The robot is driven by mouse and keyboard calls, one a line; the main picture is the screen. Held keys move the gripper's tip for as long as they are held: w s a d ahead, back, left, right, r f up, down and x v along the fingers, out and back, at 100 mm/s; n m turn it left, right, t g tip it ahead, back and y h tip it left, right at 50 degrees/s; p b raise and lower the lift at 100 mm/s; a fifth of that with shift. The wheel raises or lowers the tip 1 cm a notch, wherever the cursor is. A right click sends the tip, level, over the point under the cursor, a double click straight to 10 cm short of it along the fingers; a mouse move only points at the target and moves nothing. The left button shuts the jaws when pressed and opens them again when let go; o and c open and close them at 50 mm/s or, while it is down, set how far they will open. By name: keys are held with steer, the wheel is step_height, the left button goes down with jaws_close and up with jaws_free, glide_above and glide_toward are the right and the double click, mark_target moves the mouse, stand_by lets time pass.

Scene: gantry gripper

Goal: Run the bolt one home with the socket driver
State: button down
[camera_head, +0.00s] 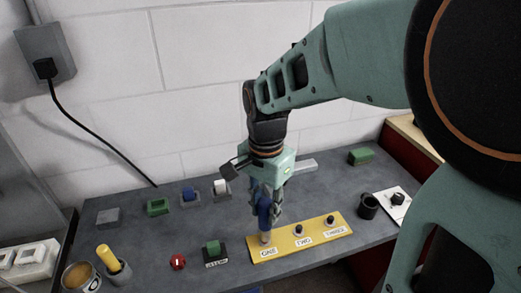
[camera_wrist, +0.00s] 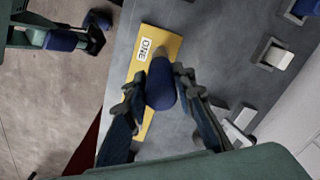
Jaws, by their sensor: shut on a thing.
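The yellow plate (camera_head: 283,246) lies near the front edge of the grey bench, with labels ONE, TWO and THREE. My gripper (camera_head: 264,205) is shut on the blue-handled socket driver (camera_head: 265,213), which stands about upright over the ONE end. The driver's grey lower end (camera_head: 266,238) meets the plate behind the ONE label and hides bolt one. Bolts stand at TWO (camera_head: 299,230) and THREE (camera_head: 330,220). In the wrist view the driver's blue handle (camera_wrist: 160,88) sits between both fingers, and its shank points at the yellow plate (camera_wrist: 170,42). I cannot tell how deep bolt one sits.
A black cup (camera_head: 368,206) and a white plate with a dark knob (camera_head: 397,198) stand right of the yellow plate. A green block on a dark labelled base (camera_head: 213,249) and a red knob (camera_head: 178,262) are to the left. Small holders line the back.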

steer(key=shift+f+b, duration=0.35)
steer(key=shift+f, duration=0.2)
steer(key=shift+s+f, duration=0.1)
steer(key=shift+f, duration=0.3)
stand_by(1.4)
steer(key=shift+p, duration=0.3)
stand_by(0.4)
steer(key=shift+r+p, duration=2.85)
steer(key=shift+r, duration=0.8)
